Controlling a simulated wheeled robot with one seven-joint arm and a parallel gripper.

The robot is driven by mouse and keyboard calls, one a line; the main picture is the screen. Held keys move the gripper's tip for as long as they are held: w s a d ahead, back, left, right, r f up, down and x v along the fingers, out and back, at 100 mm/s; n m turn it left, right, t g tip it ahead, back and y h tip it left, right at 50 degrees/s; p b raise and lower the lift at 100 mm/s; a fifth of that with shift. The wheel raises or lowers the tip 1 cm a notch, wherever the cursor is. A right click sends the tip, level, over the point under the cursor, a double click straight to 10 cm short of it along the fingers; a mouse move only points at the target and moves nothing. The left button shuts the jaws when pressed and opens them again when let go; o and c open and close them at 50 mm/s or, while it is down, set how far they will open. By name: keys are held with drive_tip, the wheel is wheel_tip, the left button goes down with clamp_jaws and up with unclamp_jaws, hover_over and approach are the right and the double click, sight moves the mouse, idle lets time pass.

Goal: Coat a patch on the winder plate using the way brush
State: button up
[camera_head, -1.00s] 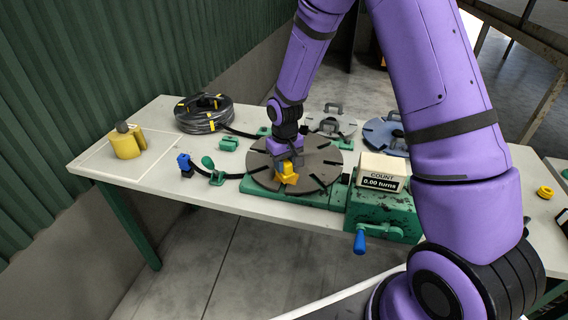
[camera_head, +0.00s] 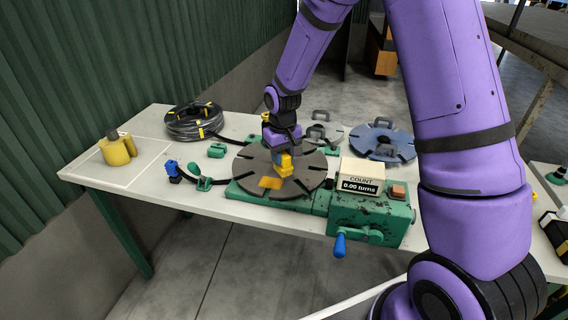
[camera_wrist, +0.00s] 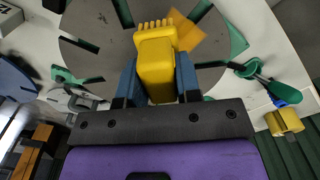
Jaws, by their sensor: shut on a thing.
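My gripper (camera_head: 282,158) is shut on the yellow way brush (camera_head: 285,165). In the wrist view the brush (camera_wrist: 155,62) sits between the two blue-grey fingers, its bristle end on or just over the plate. The winder plate (camera_head: 248,166) is a dark, slotted disc on a green base; it also fills the upper part of the wrist view (camera_wrist: 95,22). An amber coated patch (camera_head: 270,183) shows on the plate, just left of the brush. In the wrist view the patch (camera_wrist: 187,32) lies beside the bristles. Contact between bristles and plate is hard to tell.
A count box (camera_head: 358,178) reading 0.00 turns and a blue-handled crank (camera_head: 340,243) stand right of the plate. A black hose coil (camera_head: 194,121), a yellow pot (camera_head: 117,150) and a green clamp (camera_head: 203,182) lie left. A blue slotted disc (camera_head: 382,140) lies behind.

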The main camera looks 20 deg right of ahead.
drive_tip(key=shift+r, duration=1.3)
